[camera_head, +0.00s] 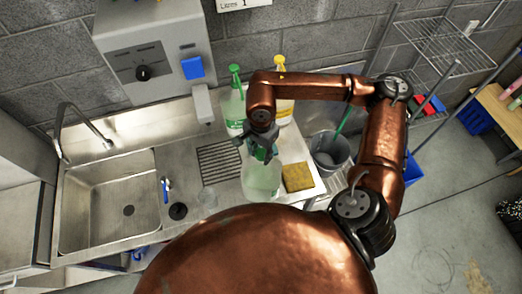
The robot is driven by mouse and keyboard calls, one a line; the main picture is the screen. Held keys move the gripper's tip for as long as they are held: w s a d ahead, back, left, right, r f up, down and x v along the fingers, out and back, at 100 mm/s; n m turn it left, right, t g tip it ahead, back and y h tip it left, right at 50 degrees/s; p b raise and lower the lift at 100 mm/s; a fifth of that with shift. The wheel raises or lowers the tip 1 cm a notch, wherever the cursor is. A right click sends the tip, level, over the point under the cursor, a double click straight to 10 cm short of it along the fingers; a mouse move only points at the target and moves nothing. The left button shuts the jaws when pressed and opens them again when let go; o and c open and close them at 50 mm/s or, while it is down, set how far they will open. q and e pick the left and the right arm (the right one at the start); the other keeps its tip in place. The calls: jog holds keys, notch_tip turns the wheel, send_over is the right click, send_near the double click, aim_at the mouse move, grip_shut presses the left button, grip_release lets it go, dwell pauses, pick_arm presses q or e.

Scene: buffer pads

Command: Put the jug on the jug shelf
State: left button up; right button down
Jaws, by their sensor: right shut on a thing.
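A pale green translucent jug (261,181) is at the front right of the steel counter, below my right gripper. My right gripper (261,148) is shut on its top, at a green part partly hidden by the fingers. I cannot tell whether the jug's base touches the counter. The jug shelf is not clearly marked; a wire rack (445,45) is on the wall at the upper right. My left gripper is not in view.
A green-capped bottle (234,108) and a yellow-capped bottle (283,108) stand behind the gripper. A sponge (298,177) lies right of the jug. A sink (112,200) is at left, a grey dispenser (155,50) above. A grey bucket (331,160) stands right of the counter.

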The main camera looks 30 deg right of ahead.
jog(key=c, duration=1.5)
grip_release()
jog(key=shift+o, duration=0.2)
